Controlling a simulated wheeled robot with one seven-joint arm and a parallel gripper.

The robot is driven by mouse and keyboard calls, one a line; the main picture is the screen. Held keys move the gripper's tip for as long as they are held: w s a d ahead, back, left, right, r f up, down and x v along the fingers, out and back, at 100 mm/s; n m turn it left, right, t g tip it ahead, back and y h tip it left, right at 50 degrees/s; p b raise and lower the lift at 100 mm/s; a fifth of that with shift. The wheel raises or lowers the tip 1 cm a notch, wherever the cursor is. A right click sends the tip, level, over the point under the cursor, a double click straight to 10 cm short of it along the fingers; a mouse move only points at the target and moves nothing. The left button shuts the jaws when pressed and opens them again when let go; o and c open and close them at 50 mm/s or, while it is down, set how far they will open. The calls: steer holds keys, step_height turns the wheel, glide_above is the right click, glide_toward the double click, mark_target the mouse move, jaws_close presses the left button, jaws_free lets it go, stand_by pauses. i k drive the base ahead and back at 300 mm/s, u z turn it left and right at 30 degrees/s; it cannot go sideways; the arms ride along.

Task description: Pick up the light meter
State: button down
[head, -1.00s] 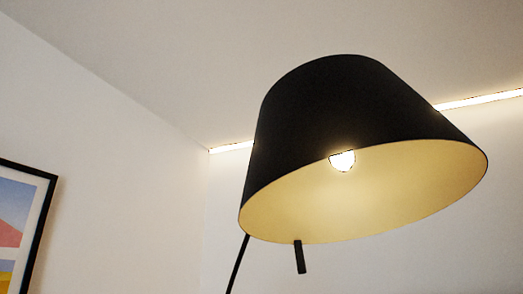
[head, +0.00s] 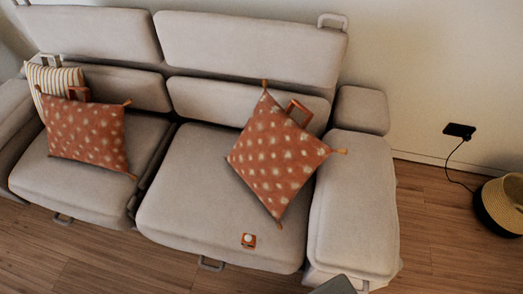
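A small orange-brown device with a round white top, which looks like the light meter (head: 249,240), lies on the front part of the right seat cushion (head: 200,205) of the grey sofa. It lies in the open, near the seat's front edge. My gripper is not in view. A dark grey shape at the bottom edge, right of the light meter, is cut off by the frame, and I cannot tell what it is.
An orange patterned pillow (head: 275,155) leans behind the light meter; another pillow (head: 88,135) is on the left seat. The armrest (head: 353,205) rises to the right. A corded black item (head: 459,131) and a basket (head: 497,207) are at far right. Wooden floor lies in front.

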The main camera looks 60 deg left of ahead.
mark_target(248, 241)
steer(key=u, duration=0.7)
steer(key=k, duration=0.2)
steer(key=u, duration=1.95)
